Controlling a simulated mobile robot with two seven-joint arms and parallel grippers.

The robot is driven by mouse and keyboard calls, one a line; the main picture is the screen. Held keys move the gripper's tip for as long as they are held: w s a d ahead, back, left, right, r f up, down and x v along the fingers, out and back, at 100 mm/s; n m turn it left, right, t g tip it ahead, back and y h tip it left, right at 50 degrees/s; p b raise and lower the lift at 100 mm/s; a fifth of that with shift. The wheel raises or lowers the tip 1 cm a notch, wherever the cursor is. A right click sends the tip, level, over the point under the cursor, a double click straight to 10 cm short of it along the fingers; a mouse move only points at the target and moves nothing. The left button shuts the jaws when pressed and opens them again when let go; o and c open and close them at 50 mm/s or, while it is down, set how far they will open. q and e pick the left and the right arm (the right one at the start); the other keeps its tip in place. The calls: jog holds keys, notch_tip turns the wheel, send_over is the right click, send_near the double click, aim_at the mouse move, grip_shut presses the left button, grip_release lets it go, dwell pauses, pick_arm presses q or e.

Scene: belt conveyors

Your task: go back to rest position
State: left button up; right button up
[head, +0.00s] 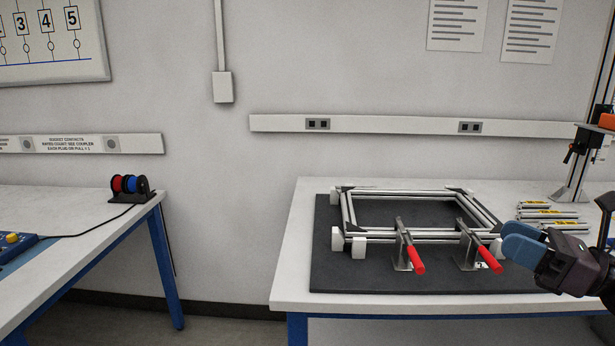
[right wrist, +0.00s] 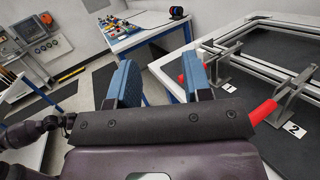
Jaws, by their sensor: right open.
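My right gripper (head: 522,243) is at the right edge of the head view, in front of the table's right part. In the right wrist view its two blue fingers (right wrist: 160,85) stand apart with nothing between them, so it is open and empty. The aluminium frame (head: 415,234) lies on the black mat (head: 335,279) to the left of the gripper. Two toggle clamps with red handles (head: 416,260) (head: 488,258) stand at the frame's near side. The right handle is close to the fingertips in the head view; I cannot tell whether they touch.
The white table (head: 290,285) carries several labelled profiles (head: 545,213) and a stand with a post (head: 572,190) at the back right. A second table (head: 60,210) at left holds red and blue spools (head: 130,186). A floor gap lies between the tables.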

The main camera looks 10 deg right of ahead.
jog(key=s+d+f+m+t+h+p, duration=0.1)
jog(key=d+f+m+t+h, duration=0.15)
jog(key=f+m+h, duration=0.8)
jog(key=s+d+f+m+t+h+p, duration=0.1)
jog(key=d+f+m+t+h+p, duration=0.2)
jog(key=m, duration=1.5)
jog(key=s+a+f+m+g+h, duration=0.1)
jog(key=s+a+f+m+g, duration=0.15)
jog(key=s+f+m, duration=0.35)
jog(key=s+a+f+m+g+h, duration=0.1)
jog(key=a+f+m+g, duration=0.2)
jog(key=f, duration=0.5)
pick_arm(q)
notch_tip(320, 180, up, 8)
jog(key=t+p, duration=0.1)
jog(key=p, duration=0.2)
jog(key=shift+w+f, duration=0.2)
jog(key=shift+w, duration=0.1)
pick_arm(e)
jog(key=s+a+f+m+g, duration=0.3)
jog(key=s+a+f+m, duration=0.2)
jog(key=s+a, duration=0.6)
jog(key=shift+s+a+f+m+y, duration=0.35)
jog(key=shift+s+a+f+y, duration=0.1)
jog(key=shift+s+f, duration=0.65)
